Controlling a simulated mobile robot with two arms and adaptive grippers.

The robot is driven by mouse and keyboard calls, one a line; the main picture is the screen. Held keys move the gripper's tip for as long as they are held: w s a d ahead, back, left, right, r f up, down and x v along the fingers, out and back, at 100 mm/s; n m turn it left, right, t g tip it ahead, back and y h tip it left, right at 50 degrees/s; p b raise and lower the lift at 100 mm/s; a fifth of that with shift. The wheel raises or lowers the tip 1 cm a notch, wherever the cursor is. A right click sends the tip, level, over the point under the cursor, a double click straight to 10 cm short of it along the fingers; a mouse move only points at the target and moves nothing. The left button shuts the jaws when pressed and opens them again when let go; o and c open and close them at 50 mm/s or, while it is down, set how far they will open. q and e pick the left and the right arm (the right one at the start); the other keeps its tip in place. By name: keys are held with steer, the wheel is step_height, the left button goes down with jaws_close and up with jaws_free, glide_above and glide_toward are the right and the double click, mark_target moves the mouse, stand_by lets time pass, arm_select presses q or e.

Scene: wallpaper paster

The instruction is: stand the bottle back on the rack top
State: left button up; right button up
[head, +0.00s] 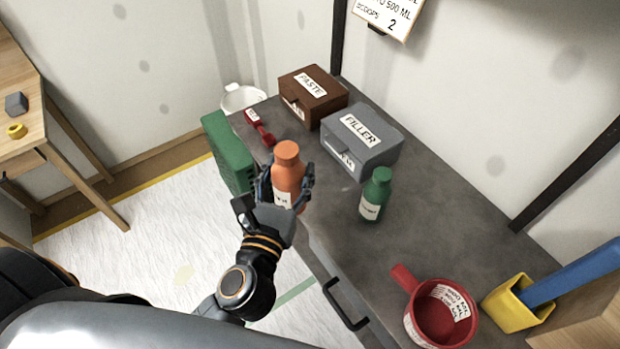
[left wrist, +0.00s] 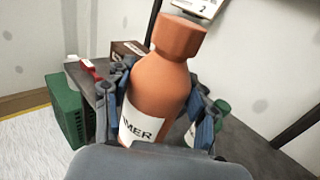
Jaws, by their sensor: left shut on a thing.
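An orange bottle (head: 287,171) with a white label is in my left gripper (head: 286,186). The fingers are shut around its body. In the left wrist view the bottle (left wrist: 160,88) fills the middle, cap up and slightly tilted, with "MER" readable on its label. The left gripper (left wrist: 160,110) has a finger on each side of it. In the head view the bottle appears over the near edge of the grey top (head: 420,215); I cannot tell whether its base touches anything. A green bottle (head: 375,195) stands upright on that top. My right gripper is not in view.
A green crate-like box (head: 229,152) is left of the gripper. A red measuring cup (head: 440,313) and a yellow container (head: 512,305) are at front right. The grey top's middle right is clear.

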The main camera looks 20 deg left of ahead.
arm_select(q)
steer(key=w+f+y, duration=0.1)
steer(key=w+f, duration=0.3)
steer(key=w, duration=0.7)
steer(key=w+a+f, duration=0.1)
steer(key=w+f, duration=0.4)
steer(key=f, duration=0.4)
steer(key=shift+a+f+n, duration=0.3)
steer(key=shift+f+b, duration=0.1)
steer(key=shift+b, duration=0.25)
steer(key=shift+f, duration=0.15)
steer(key=o, duration=1.6)
